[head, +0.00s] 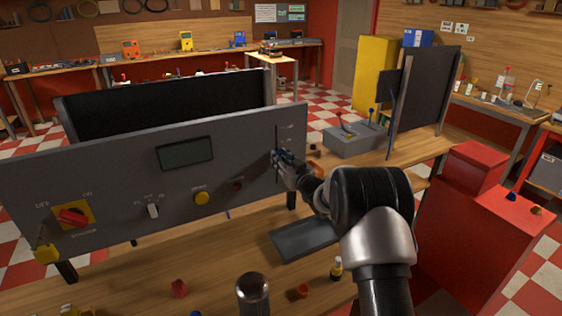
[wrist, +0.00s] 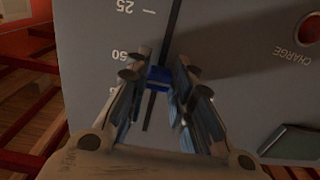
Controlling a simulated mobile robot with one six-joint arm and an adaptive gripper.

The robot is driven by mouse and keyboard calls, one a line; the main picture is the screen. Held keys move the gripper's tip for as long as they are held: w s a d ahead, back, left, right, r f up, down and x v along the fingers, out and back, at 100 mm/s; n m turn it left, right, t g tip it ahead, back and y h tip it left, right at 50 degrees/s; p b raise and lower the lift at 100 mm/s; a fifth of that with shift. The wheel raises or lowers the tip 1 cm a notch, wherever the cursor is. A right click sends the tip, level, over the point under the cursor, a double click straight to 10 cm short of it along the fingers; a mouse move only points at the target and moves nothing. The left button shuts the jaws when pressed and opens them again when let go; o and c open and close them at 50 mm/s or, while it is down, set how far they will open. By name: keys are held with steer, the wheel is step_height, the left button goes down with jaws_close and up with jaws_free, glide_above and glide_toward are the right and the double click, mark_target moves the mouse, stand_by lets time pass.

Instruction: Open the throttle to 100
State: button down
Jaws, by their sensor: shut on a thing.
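The throttle is a blue slider knob (wrist: 158,76) in a dark vertical slot at the right end of the grey control panel (head: 120,178). My gripper (head: 277,157) reaches the panel there, and it also shows in the wrist view (wrist: 166,82). Its two fingers are shut on the blue knob, one on each side. The wrist view is upside down to the panel. The knob sits close to the 50 mark (wrist: 120,57), on the side away from the 25 mark (wrist: 125,7). The fingers hide part of the scale.
The panel carries a red rotary switch (head: 72,217), a white toggle (head: 152,210), a yellow button (head: 202,198) and a dark display (head: 185,152). A grey tray (head: 305,238) lies on the bench below my arm. A red cabinet (head: 470,235) stands to the right.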

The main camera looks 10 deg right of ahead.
mark_target(276, 129)
step_height(276, 129, up, 10)
steer(key=p, duration=0.3)
steer(key=shift+f, duration=0.25)
steer(key=c, duration=1.8)
jaws_free()
steer(key=shift+r, duration=0.1)
steer(key=o, duration=0.4)
steer(key=shift+f, duration=0.2)
steer(key=shift+s+d, duration=0.1)
steer(key=shift+s, duration=0.15)
steer(key=v, duration=1.1)
steer(key=shift+s, duration=0.3)
steer(key=shift+d, duration=0.1)
